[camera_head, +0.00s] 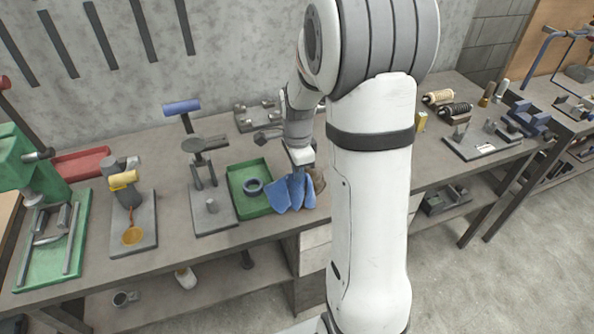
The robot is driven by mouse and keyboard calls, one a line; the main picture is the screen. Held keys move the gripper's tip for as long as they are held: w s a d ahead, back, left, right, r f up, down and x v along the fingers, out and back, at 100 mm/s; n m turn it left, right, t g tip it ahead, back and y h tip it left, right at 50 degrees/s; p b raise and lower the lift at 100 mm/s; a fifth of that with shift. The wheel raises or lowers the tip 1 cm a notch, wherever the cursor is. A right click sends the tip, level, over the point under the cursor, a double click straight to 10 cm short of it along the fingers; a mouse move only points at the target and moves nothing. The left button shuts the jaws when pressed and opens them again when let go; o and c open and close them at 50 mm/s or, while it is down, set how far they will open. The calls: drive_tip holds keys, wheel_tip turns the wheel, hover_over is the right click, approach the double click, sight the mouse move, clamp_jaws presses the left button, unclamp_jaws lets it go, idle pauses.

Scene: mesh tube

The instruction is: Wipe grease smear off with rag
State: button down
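The blue rag (284,195) is bunched up under my gripper (299,172), at the right edge of a green tray. Its folds rise to a peak between the fingers, so my gripper looks shut on it. The fingertips are hidden in the cloth, and I cannot tell whether the rag's lower edge touches the bench. An orange-yellow patch that looks like the grease smear (132,236) lies on the grey base plate (145,210) of a yellow-topped tool, left of the rag. A reddish-brown streak runs down to it.
Between rag and smear stand the green tray (236,178) with a dark ring (253,187) and a blue-handled press (198,150). A green machine (30,165) stands far left. A brown object (318,180) sits behind the rag. My arm hides the bench's middle right.

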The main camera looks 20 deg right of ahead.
drive_tip(key=b, duration=0.7)
hover_over(298, 206)
wheel_tip(298, 206, down, 9)
drive_tip(key=shift+w+f, duration=0.1)
drive_tip(key=shift+w, duration=0.05)
drive_tip(key=c, duration=2.1)
unclamp_jaws()
drive_tip(key=o, duration=1.5)
drive_tip(key=shift+f+b, duration=0.7)
drive_tip(key=shift+f, duration=0.3)
drive_tip(key=shift+r, duration=0.1)
drive_tip(key=shift+c, duration=0.7)
clamp_jaws()
